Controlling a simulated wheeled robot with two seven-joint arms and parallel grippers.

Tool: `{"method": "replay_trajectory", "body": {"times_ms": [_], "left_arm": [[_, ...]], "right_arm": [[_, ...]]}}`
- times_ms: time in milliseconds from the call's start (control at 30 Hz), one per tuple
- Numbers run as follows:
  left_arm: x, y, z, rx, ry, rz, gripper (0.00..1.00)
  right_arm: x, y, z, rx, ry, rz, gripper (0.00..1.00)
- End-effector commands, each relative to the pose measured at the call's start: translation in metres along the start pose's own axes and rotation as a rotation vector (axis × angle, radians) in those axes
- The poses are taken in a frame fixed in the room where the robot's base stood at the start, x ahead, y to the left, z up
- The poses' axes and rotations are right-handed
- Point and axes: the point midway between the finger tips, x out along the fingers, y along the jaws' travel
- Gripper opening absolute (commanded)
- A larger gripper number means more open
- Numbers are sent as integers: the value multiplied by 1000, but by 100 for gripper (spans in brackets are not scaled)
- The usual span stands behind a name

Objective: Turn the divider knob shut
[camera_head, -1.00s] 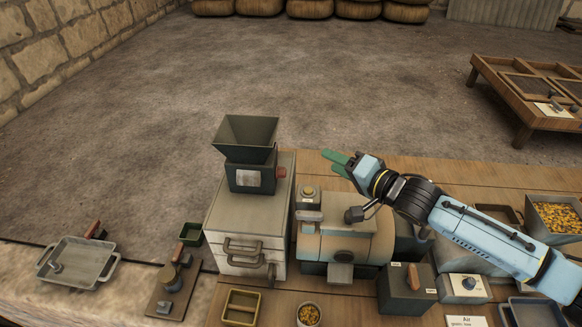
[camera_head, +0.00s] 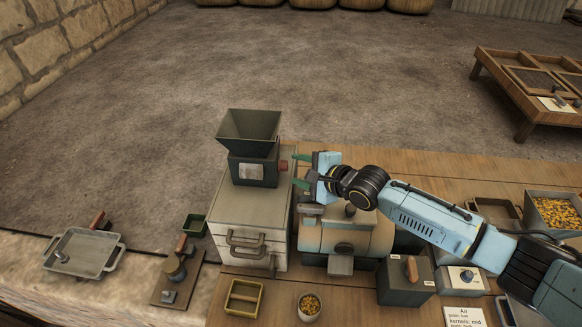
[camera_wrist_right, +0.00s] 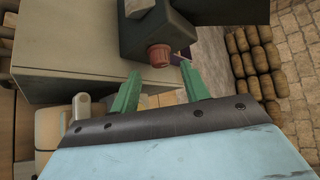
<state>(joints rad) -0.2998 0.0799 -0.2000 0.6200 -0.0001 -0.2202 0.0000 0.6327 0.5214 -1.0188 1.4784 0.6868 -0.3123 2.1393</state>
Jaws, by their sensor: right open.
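The divider knob (camera_head: 284,167) is a small reddish-brown ribbed knob on the right side of the dark box (camera_head: 252,172) under the hopper. In the right wrist view the knob (camera_wrist_right: 159,55) shows just beyond and roughly midway between the fingertips. My right gripper (camera_head: 299,170) is open and empty, its green fingers pointing left at the knob. In the right wrist view the gripper (camera_wrist_right: 160,76) has its two fingers spread apart, with no visible contact with the knob. My left gripper is not in view.
The dark hopper (camera_head: 249,132) stands above the box on a grey cabinet (camera_head: 236,207) with handles. Small trays, a bowl of kernels (camera_head: 309,305) and a lever box (camera_head: 405,284) are at the front.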

Motion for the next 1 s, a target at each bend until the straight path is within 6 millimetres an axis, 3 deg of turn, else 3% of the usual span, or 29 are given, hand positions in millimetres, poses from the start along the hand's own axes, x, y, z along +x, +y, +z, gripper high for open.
{"method": "replay_trajectory", "body": {"times_ms": [100, 300, 667, 1000], "left_arm": [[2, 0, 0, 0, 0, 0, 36], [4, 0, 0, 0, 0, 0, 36], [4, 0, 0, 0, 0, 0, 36], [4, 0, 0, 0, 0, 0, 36]], "right_arm": [[18, 0, 0, -3, 0, 0, 46], [33, 0, 0, -1, -1, -1, 46], [36, 0, 0, -1, 0, -1, 46], [36, 0, 0, -2, 0, -1, 3]]}}
